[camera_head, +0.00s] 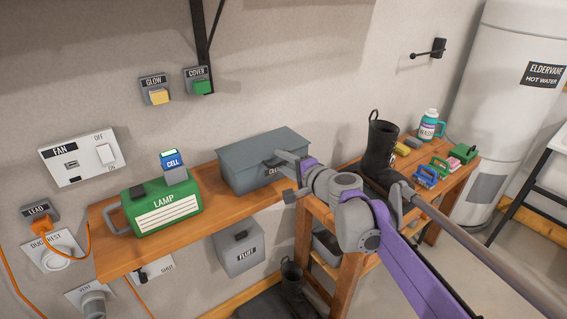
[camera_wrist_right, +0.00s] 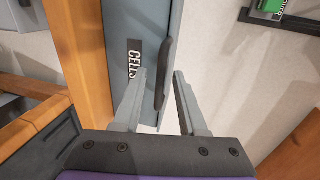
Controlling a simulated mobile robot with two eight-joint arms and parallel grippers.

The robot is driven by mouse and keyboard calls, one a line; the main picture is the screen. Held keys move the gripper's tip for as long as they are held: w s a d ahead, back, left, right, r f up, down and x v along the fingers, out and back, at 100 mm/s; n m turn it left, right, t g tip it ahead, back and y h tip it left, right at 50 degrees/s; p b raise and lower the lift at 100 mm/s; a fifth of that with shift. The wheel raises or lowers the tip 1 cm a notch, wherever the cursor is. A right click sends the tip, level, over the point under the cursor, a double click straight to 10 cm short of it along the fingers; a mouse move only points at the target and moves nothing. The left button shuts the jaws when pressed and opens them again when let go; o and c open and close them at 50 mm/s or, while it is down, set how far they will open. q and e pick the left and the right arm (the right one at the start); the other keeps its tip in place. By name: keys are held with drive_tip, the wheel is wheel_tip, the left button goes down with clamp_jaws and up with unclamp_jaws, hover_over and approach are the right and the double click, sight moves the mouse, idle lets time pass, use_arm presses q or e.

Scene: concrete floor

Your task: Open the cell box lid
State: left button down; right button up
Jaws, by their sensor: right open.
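The cell box (camera_head: 240,174) is a grey box with a flat lid (camera_head: 262,146) that lies shut on top. It stands on the wooden shelf. Its front and CELLS label (camera_wrist_right: 134,62) show in the right wrist view, with a dark handle (camera_wrist_right: 167,62) along one edge. My right gripper (camera_head: 279,178) is at the front of the box, fingers open. In the wrist view the fingers of this gripper (camera_wrist_right: 159,78) are on either side of the handle's near end. I cannot tell whether they touch it. My left gripper is not in view.
A green lamp unit (camera_head: 165,213) with a blue cell (camera_head: 173,162) on top stands left on the shelf (camera_head: 120,262). A dark boot (camera_head: 380,150) and several small items are on the bench at right. A grey FLUFF box (camera_head: 238,254) is on the wall below.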

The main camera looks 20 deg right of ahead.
clamp_jaws()
idle(1.4)
